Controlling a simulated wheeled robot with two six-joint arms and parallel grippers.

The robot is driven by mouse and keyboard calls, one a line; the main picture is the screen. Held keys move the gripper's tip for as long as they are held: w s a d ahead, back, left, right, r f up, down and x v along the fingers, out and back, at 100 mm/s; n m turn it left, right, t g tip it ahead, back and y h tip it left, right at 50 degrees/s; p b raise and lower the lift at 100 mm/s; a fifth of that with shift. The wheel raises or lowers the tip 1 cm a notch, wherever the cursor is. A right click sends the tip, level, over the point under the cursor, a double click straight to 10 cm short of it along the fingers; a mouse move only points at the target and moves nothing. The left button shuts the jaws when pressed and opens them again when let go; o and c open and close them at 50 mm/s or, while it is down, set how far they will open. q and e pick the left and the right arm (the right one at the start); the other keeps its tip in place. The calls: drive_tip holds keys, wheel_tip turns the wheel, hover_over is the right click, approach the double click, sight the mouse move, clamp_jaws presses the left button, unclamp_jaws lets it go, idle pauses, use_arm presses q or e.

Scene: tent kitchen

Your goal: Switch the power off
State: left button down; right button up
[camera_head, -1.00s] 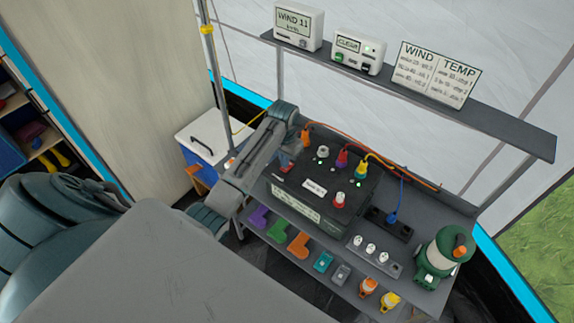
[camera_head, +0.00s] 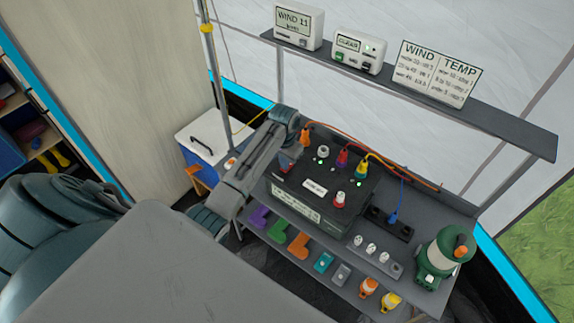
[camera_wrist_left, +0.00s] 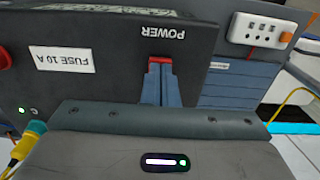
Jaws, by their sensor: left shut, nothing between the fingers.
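The black power box (camera_head: 350,207) with knobs, plugs and lit green lights stands on the bench; it also shows upside down in the left wrist view (camera_wrist_left: 100,62). Its red switch (camera_wrist_left: 160,60) sits under the word POWER (camera_wrist_left: 163,32) as the picture lies. My left gripper (camera_wrist_left: 160,72) is shut and empty, its two blue-grey fingers together with their tips at the red switch and hiding part of it. I cannot tell whether they press on it. In the head view my left arm reaches over the box's left end. My right gripper is not in view.
A shelf (camera_head: 490,119) with two white display units and a sign runs above the bench. A green lantern (camera_head: 440,258) stands at the right. Coloured parts lie along the lower front shelf.

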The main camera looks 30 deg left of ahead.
use_arm(q)
drive_tip(key=shift+f, duration=0.2)
drive_tip(key=shift+s, duration=0.1)
drive_tip(key=shift+r+p, duration=0.8)
drive_tip(key=shift+r, duration=2.7)
